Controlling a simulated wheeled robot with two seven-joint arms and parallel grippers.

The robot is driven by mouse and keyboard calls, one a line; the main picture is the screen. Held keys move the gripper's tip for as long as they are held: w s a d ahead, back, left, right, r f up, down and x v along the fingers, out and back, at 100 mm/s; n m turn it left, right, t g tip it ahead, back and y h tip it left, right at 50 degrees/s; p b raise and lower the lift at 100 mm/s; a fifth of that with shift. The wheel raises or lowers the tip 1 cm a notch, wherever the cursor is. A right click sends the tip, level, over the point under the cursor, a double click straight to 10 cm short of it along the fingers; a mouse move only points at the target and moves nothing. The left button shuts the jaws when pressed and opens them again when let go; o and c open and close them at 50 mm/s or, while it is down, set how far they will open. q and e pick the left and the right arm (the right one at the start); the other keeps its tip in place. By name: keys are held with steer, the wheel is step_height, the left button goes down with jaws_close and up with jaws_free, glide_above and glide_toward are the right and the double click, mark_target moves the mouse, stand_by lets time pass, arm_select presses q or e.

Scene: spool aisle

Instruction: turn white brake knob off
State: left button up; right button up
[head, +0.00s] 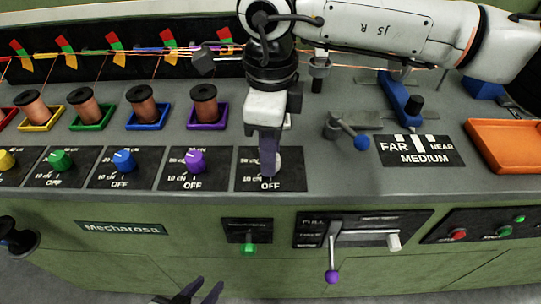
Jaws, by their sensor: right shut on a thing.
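The white brake knob (278,162) sits on the rightmost black dial plate (298,180), which is marked with cN values and OFF at its lower edge. My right gripper (269,168) comes down from above and is shut on the knob. The fingers hide most of the knob, so its pointer direction cannot be read. My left gripper (203,293) shows at the bottom edge, with its dark fingertips apart and nothing seen between them. It is well below the knob, in front of the green cabinet.
Purple (196,161), blue (124,160), green (61,160) and yellow (6,160) knobs line up to the left. Copper spools (204,104) stand behind them. A blue-ended lever (362,143) and an orange tray (508,143) are to the right. A purple-ended lever (332,277) hangs on the front panel.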

steer(key=n+b, duration=0.1)
steer(key=n, duration=0.3)
steer(key=shift+n+b, duration=0.3)
steer(key=n, duration=0.2)
steer(key=shift+n+b, duration=0.3)
steer(key=shift+n, duration=0.6)
steer(key=o, duration=1.1)
steer(key=shift+c, duration=0.2)
steer(key=shift+r, duration=0.1)
